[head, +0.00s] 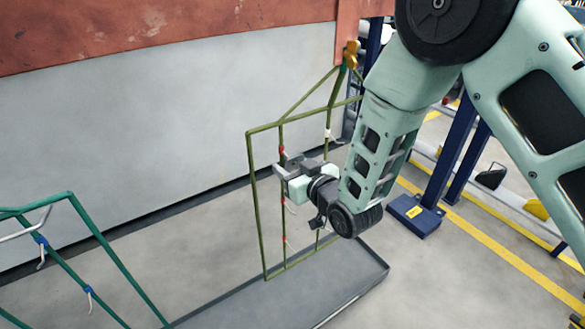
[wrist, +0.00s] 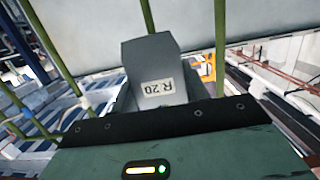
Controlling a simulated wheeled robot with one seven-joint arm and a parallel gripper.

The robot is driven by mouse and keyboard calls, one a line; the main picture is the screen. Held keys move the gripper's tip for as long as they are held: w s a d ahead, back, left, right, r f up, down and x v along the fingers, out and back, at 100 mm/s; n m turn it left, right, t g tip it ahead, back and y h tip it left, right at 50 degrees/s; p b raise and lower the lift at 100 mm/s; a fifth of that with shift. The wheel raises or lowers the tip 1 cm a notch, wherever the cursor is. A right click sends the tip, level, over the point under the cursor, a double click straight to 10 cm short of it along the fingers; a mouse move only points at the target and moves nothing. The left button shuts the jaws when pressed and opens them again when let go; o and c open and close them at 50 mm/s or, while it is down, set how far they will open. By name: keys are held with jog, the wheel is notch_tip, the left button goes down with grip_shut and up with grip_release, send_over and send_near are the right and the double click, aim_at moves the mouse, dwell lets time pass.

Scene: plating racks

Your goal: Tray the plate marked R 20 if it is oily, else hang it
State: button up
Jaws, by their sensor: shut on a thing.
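A small grey plate (wrist: 150,52) with a white label reading R 20, upside down, stands just beyond my gripper in the wrist view. Its visible face looks plain dull grey, with no clear wet sheen or drops; much of it is hidden. My gripper (head: 290,170) is shut on this plate beside the olive wire rack (head: 265,127) in the head view. Small hooks with red and white parts sit on that rack's bars. Whether the plate touches a hook cannot be told. A long grey tray (head: 378,268) lies on the floor under the rack.
A green rack (head: 105,245) with blue and white hooks stands at lower left. A blue post with a base (head: 415,215) stands to the right, near yellow floor lines. A pale wall panel (head: 150,110) is behind.

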jog(key=shift+w+a+f, duration=0.1)
jog(key=shift+w, duration=0.05)
jog(key=shift+w+a+f+b, duration=0.15)
jog(key=shift+w+b, duration=0.1)
jog(key=shift+b, duration=0.1)
jog(key=shift+w, duration=0.1)
dwell(0.4)
jog(key=shift+w+a+f+b, duration=0.15)
jog(key=shift+f+b, duration=0.2)
jog(key=shift+b, duration=0.1)
dwell(0.4)
jog(key=o, duration=1.1)
jog(key=shift+o, duration=0.2)
